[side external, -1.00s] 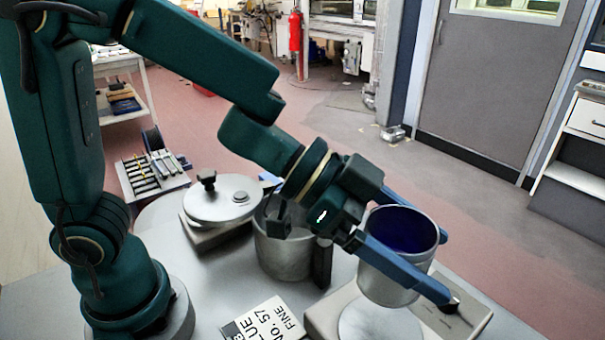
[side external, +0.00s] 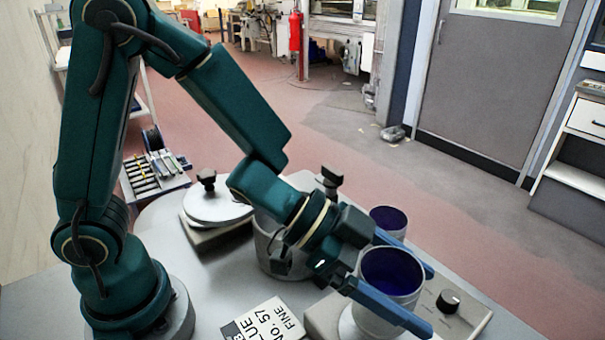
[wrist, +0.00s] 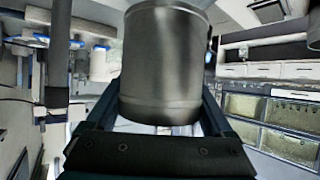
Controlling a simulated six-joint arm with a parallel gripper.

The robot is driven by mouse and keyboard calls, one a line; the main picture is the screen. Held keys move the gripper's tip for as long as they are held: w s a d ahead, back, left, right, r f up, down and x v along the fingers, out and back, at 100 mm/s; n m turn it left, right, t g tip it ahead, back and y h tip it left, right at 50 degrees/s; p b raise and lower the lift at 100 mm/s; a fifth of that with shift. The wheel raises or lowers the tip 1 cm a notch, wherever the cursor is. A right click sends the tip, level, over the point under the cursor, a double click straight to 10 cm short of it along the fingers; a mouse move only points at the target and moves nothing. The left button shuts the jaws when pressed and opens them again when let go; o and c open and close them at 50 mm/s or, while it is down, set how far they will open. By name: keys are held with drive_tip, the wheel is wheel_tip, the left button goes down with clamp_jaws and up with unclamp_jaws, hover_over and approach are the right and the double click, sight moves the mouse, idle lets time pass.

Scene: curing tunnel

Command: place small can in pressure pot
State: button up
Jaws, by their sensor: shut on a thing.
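In the side external view, my gripper (side external: 429,301) is shut on a metal can (side external: 385,310) with a dark blue inside, one blue finger on each side. The can is upright, low over the pale round plate (side external: 349,325) of a flat device; I cannot tell whether it touches. In the wrist view the same can (wrist: 165,65) fills the space between the fingers. A second can (side external: 388,213), also blue inside, stands behind it. A grey metal pot (side external: 268,262), seemingly the pressure pot, stands left of the held can, partly hidden by my wrist.
A round lid (side external: 214,209) with a black knob lies left of the pot. The flat device has a black knob (side external: 448,300) at right. A card (side external: 264,322) reading "BLUE NO. 57 FINE" lies in front. A tray of tools (side external: 153,175) is at far left. Another black knob (side external: 332,176) rises behind my wrist.

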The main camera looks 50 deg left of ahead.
drive_tip(key=shift+f, duration=1.7)
drive_tip(key=shift+f, duration=0.25)
drive_tip(key=o, duration=1.3)
